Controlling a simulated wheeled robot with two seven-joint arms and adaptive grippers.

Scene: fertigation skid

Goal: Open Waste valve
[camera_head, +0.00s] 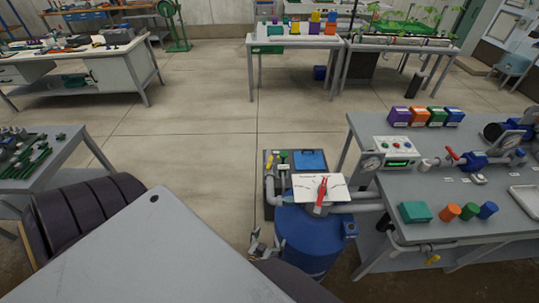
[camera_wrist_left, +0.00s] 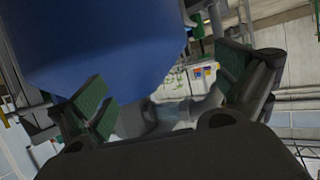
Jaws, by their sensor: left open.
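A red lever handle (camera_head: 322,192) stands on a white marked plate (camera_head: 304,184) above a blue drum (camera_head: 306,240). I cannot read the plate's text, so I cannot confirm this is the Waste valve. My left gripper (camera_head: 258,244) is low beside the drum's left side, below the plate and apart from the red handle. In the left wrist view, the gripper (camera_wrist_left: 165,85) is open, its green-padded fingers spread with nothing held. The blue drum (camera_wrist_left: 95,45) fills the upper left there, close to the fingers. The red handle is not seen in that view. My right gripper is not in view.
A grey pipe (camera_head: 358,207) runs from the valve to the right bench (camera_head: 456,200). That bench holds another red-handled valve (camera_head: 453,153), a control box and coloured blocks. A yellow handle (camera_head: 432,259) hangs under it. The floor (camera_head: 205,125) behind is clear.

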